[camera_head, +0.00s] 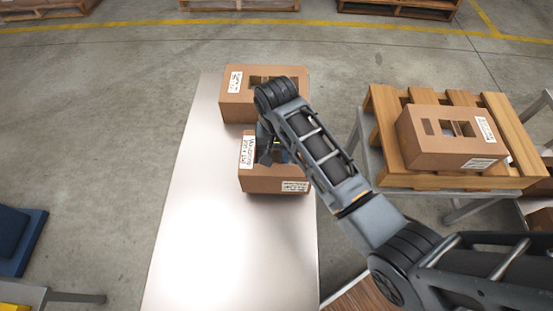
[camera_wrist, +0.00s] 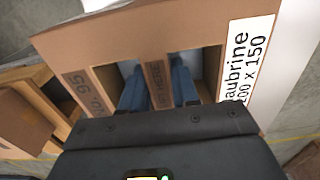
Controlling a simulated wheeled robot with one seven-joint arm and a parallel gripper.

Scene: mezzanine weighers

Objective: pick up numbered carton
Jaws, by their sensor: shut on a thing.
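The numbered carton (camera_head: 262,182) is a brown box with white labels, at the middle of the pale table in the head view. In the wrist view the carton (camera_wrist: 190,32) fills much of the picture. Its top has two openings with a cardboard strip between them, a print reading "No. 95", and a white label ending "aubrine". My gripper (camera_wrist: 158,88) has one blue finger in each opening and is shut on the strip. In the head view my arm hides part of the carton's top. I cannot tell whether its base touches the table.
A second brown carton (camera_head: 238,108) stands just behind on the pale table (camera_head: 190,215). A third carton (camera_head: 440,155) sits on a wooden pallet (camera_head: 390,160) at the right. The table's left and front parts are clear. A blue object (camera_head: 22,240) is at the far left.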

